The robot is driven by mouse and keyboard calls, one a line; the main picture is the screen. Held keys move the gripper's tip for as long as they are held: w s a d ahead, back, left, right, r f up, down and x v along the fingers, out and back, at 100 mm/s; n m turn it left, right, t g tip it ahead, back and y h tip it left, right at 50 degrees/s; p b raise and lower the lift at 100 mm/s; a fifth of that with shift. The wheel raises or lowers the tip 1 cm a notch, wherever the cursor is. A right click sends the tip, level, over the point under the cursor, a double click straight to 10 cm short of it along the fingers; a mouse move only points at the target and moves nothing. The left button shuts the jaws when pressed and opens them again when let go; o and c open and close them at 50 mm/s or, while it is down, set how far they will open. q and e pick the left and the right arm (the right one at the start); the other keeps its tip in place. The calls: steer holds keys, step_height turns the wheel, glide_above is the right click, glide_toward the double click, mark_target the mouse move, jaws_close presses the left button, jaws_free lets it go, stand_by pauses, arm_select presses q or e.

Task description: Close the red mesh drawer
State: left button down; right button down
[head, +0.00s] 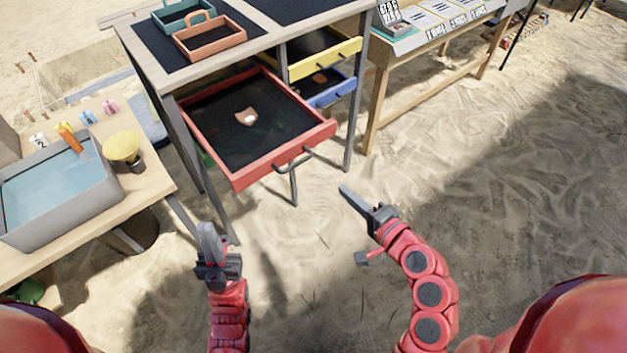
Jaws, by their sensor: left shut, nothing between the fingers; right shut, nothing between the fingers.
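The red mesh drawer (285,155) is pulled out from under the wooden table in the head view. It has a dark mesh bottom, a dark handle (293,160) on its front, and a small pale, orange-edged piece (246,117) lying inside. My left gripper (208,232) is shut and empty, below and left of the drawer's front in the picture. My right gripper (347,192) is shut and empty, below and right of the handle. Neither gripper touches the drawer.
A yellow drawer (325,60) and a blue drawer (331,93) sit beside it. The wooden table (160,78) holds teal and orange trays. A side table at left bears a grey water basin (60,222) and a yellow sponge-like item (122,146). Sand at right is free.

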steer(key=s+a, duration=0.1)
steer(key=p, duration=0.3)
glide_toward(298, 164)
steer(key=shift+g+y, duration=0.4)
steer(key=x, duration=0.5)
steer(key=shift+w+d, duration=0.1)
steer(key=shift+w, duration=0.3)
steer(key=shift+w+a+f, duration=0.25)
steer(key=shift+w+a, duration=0.05)
steer(key=shift+w, duration=0.2)
steer(key=shift+w+a, duration=0.1)
